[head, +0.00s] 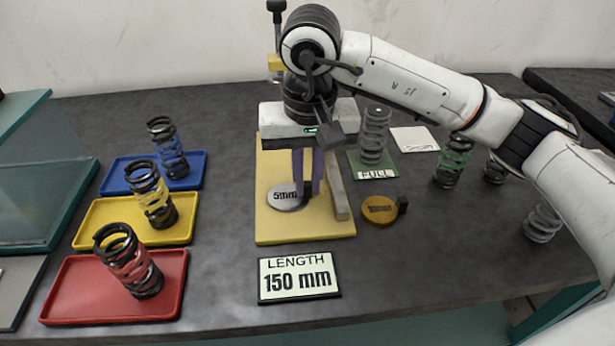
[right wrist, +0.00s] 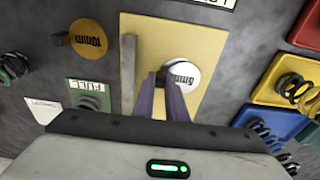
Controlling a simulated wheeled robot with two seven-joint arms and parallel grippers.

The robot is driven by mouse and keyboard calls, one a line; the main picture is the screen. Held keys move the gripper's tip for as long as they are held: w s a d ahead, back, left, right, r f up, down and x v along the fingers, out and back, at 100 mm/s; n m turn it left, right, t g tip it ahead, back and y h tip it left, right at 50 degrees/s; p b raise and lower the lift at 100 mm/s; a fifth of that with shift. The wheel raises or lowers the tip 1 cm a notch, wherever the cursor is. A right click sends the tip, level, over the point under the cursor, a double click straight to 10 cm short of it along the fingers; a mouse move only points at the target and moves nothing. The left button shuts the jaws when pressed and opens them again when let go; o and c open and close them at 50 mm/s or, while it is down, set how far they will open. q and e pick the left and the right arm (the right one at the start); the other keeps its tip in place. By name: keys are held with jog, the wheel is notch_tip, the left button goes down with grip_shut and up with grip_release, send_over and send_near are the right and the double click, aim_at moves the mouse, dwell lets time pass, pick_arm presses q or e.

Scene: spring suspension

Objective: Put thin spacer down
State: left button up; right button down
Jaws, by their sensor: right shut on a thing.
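The thin spacer (head: 284,197) is a silver disc marked 5mm, low over or on the yellow board (head: 275,232). I cannot tell whether it touches the board. My right gripper (head: 308,188) points down with its purple fingers shut on the dark tab at the spacer's right side. In the right wrist view the spacer (right wrist: 181,77) shows beyond the fingertips (right wrist: 167,80), over the yellow board (right wrist: 212,35). My left gripper is not in view.
A gold 10mm spacer (head: 378,209) lies right of the board. A grey bar (head: 336,185) stands on the board close to the fingers. A spring (head: 374,137) stands on the green FULL pad. Red (head: 75,295), yellow (head: 100,225) and blue (head: 120,178) trays hold springs. A LENGTH 150 mm sign (head: 299,278) is in front.

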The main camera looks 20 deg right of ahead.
aim_at(308, 204)
jog(key=shift+f, duration=0.2)
jog(key=c, duration=1.8)
grip_release()
jog(key=shift+o, duration=0.2)
notch_tip(308, 204, up, 12)
jog(key=s+p, duration=0.1)
jog(key=shift+s+a+r, duration=0.15)
jog(key=shift+s+a, duration=0.05)
